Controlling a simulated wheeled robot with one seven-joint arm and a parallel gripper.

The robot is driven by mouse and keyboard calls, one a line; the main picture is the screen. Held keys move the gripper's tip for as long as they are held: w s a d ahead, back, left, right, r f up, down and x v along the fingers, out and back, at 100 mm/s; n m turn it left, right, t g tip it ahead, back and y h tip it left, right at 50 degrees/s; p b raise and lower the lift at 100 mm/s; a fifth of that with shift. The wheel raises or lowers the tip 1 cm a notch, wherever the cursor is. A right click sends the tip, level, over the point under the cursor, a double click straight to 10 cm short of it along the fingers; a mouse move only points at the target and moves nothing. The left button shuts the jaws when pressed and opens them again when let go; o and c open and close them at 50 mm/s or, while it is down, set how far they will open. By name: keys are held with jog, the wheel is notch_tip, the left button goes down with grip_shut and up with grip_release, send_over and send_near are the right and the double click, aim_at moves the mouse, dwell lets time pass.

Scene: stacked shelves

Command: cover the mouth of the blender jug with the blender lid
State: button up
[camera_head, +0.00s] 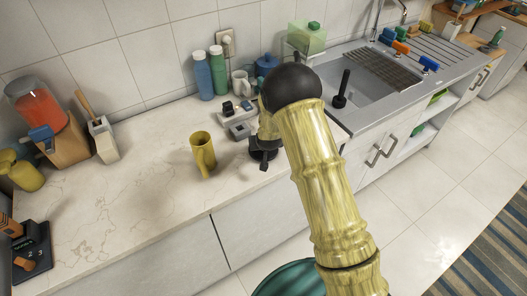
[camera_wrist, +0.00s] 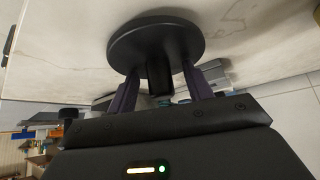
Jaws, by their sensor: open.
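A dark round lid (camera_wrist: 157,38) with a short stem fills the upper middle of the wrist view, close to the pale counter. My gripper (camera_wrist: 160,78) is open, with one finger on each side of the stem; I cannot tell whether either finger touches it. In the head view, my gripper (camera_head: 264,158) is near the counter's front edge, partly hidden by my arm, and the lid is hard to separate from it. A clear jug with red contents (camera_head: 42,103), which looks like the blender jug, stands at the far left; its mouth is not clearly visible.
A yellow mug (camera_head: 203,153) stands left of my gripper on the counter (camera_head: 150,195). Blue (camera_head: 202,76) and green (camera_head: 218,70) bottles stand by the wall. A utensil holder (camera_head: 103,139) is near the jug. The sink (camera_head: 358,95) is right. The left-middle counter is mostly clear.

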jog(key=shift+s+f, duration=0.1)
jog(key=shift+f, duration=0.15)
jog(key=shift+s+d+f, duration=0.1)
jog(key=c, duration=0.9)
jog(key=shift+o, duration=0.2)
jog(key=shift+r+p, duration=0.45)
jog(key=shift+r, duration=0.4)
jog(key=shift+w+r+p, duration=0.2)
jog(key=shift+r+p, duration=1.2)
jog(key=shift+r, duration=1.45)
